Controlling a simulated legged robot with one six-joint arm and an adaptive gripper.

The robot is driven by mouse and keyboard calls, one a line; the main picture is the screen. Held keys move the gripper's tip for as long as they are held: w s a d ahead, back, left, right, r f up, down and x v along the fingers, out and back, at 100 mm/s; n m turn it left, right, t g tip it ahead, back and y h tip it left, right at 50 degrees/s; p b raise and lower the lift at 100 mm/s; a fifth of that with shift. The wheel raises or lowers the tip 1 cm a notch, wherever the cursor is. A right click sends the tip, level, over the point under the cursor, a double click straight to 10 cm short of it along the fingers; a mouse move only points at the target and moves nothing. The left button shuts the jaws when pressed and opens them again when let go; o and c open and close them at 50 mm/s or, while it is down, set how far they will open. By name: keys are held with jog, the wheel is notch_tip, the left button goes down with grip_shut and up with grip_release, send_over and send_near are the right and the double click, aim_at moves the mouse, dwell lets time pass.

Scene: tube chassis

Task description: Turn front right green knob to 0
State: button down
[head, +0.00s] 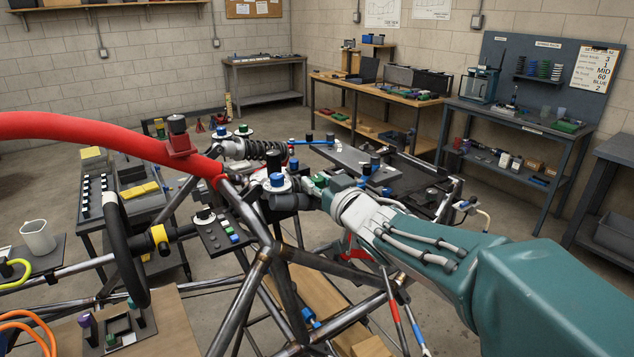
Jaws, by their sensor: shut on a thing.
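My gripper (312,196) reaches in from the right on my teal arm, over the tube chassis. It is shut at the front shock top, just right of a blue-topped knob (277,180) with a pale disc. A small patch of green (320,180) shows at the gripper, likely the green knob; the fingers and wrist hide most of it. Its pointer and scale cannot be read. Farther back, another green knob (243,130) with a pale disc stands beside a blue one (221,131), near a coil spring (265,150).
A red padded tube (90,130) crosses the left side, and a steering wheel (122,245) stands below it. Bare chassis tubes (238,300) surround the gripper below. A clipboard (597,70) with a written list hangs at the back right. Workbenches line the back wall.

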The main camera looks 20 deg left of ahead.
aim_at(315, 177)
jog(key=shift+m+t+h, duration=0.4)
jog(key=shift+t, duration=0.1)
jog(key=shift+a+m+t+h, duration=0.1)
jog(key=shift+m+t+h, duration=1)
jog(key=shift+h, duration=0.5)
jog(key=shift+m+t+h, duration=0.9)
jog(key=shift+m+h, duration=0.4)
jog(key=shift+h, duration=0.3)
jog(key=shift+m+t+h, duration=0.5)
jog(key=shift+m+h, duration=1.3)
jog(key=shift+h, duration=1)
jog(key=shift+m+h, duration=0.3)
jog(key=shift+h, duration=0.2)
jog(key=shift+r, duration=0.1)
jog(key=shift+c, duration=2)
grip_release()
notch_tip(315, 177, up, 10)
jog(key=shift+a+f, duration=0.1)
jog(key=shift+f, duration=0.05)
